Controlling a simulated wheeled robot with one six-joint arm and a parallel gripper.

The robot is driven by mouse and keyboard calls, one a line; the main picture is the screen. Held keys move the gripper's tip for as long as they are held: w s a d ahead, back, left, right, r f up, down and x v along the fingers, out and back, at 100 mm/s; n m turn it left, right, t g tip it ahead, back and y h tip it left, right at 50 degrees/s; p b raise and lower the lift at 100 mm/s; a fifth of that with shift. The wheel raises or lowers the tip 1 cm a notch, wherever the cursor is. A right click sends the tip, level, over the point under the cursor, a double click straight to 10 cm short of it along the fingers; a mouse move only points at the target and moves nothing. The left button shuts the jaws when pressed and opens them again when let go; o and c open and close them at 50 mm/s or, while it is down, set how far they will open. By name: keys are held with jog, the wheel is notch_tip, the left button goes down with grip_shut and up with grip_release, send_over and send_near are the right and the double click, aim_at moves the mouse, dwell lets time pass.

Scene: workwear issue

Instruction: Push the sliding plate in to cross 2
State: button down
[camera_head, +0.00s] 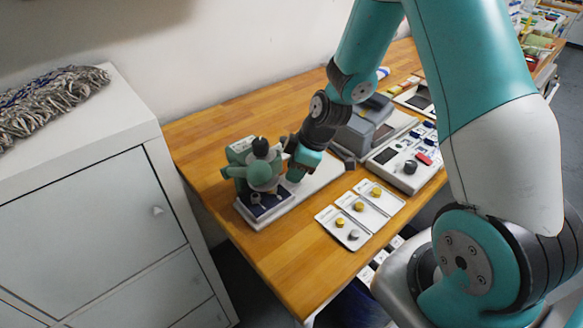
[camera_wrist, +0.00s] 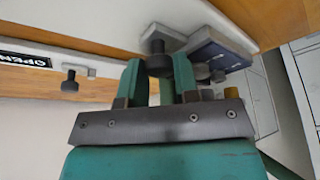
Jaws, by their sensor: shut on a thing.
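My gripper (camera_head: 293,174) is low over a white base board (camera_head: 322,176), just right of a green press-like device (camera_head: 262,172). In the wrist view its green fingers (camera_wrist: 158,72) are shut on a dark round knob (camera_wrist: 158,63). The knob joins a small grey piece (camera_wrist: 163,36), which seems to be the sliding plate's handle end. A dark blue block (camera_wrist: 214,50) with a pale edge is close by on the right; a dark blue plate (camera_head: 262,204) shows under the device in the head view. No cross marks can be made out.
White cards (camera_head: 358,208) with yellow and grey round pieces lie in front. A grey machine (camera_head: 366,126) and a white panel (camera_head: 400,168) with a black knob stand to the right. A white cabinet (camera_head: 100,200) is at the left. Bare wood (camera_head: 285,250) shows at the table's front.

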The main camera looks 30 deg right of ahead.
jog(key=c, duration=0.9)
grip_release()
jog(key=shift+a, duration=0.25)
jog(key=shift+o, duration=0.2)
jog(key=shift+d+r, duration=0.1)
jog(key=shift+d, duration=0.05)
jog(key=shift+d+r, duration=0.1)
jog(key=shift+r, duration=0.25)
jog(key=b+v, duration=0.1)
jog(key=v, duration=1.5)
jog(key=shift+r, duration=0.2)
jog(key=shift+s+d, duration=0.1)
jog(key=shift+s, duration=0.05)
jog(key=s+a+r+m+g, duration=0.1)
jog(key=s+a+r+m, duration=0.1)
jog(key=s+a, duration=0.7)
jog(key=s+a+r+m+g, duration=0.1)
jog(key=s+a+r+m, duration=0.1)
jog(key=s+a, duration=0.6)
jog(key=shift+s+a+g+y, duration=0.3)
jog(key=shift+s+a, duration=0.1)
jog(key=shift+a, duration=0.35)
